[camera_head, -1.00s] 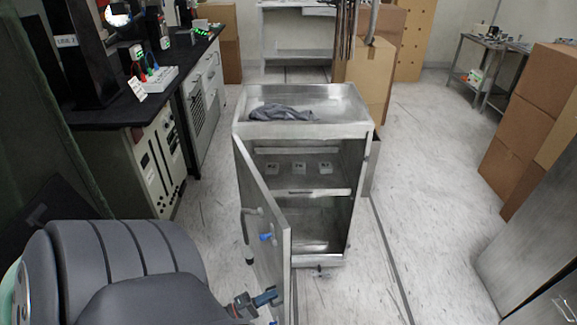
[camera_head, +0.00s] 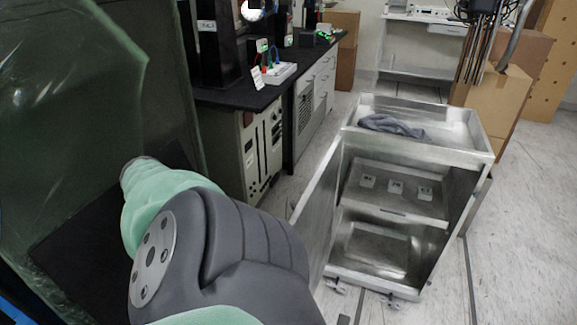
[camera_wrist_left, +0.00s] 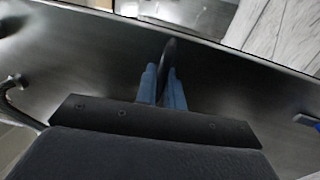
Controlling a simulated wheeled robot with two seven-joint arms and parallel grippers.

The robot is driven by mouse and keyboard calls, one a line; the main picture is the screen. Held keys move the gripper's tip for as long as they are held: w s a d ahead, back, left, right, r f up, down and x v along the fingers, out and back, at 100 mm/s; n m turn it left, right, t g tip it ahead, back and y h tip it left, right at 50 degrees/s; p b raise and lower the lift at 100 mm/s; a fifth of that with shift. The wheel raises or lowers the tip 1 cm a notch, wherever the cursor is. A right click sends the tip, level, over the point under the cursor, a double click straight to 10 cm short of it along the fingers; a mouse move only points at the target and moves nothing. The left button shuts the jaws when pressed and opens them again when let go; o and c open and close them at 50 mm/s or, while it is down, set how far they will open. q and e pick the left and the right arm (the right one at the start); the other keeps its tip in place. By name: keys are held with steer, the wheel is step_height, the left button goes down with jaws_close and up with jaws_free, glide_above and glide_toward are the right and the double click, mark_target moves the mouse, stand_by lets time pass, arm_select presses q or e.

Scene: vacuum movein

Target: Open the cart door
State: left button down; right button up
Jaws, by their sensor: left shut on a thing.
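The metal cart (camera_head: 458,200) stands right of centre in the head view, its front open with two inner levels showing. Its door (camera_head: 318,200) stands swung out to the left, partly hidden behind my left arm. In the left wrist view the door's grey panel (camera_wrist_left: 90,60) fills the background. My left gripper (camera_wrist_left: 162,82) has its blue fingers shut on a dark, curved piece that looks like a door handle (camera_wrist_left: 169,52). The head view hides this grip behind my arm. My right gripper is in neither view.
Several small white items (camera_head: 396,187) sit on the cart's upper shelf, and a grey cloth (camera_head: 390,126) lies on top. A black-topped workbench (camera_head: 250,95) stands behind left. A cardboard box (camera_head: 497,105) is behind the cart. Open floor (camera_head: 530,220) lies to the right.

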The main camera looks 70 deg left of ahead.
arm_select(q)
steer(key=shift+s+a, duration=0.1)
steer(key=shift+a, duration=0.15)
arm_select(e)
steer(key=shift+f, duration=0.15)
arm_select(q)
steer(key=c, duration=1.9)
jaws_free()
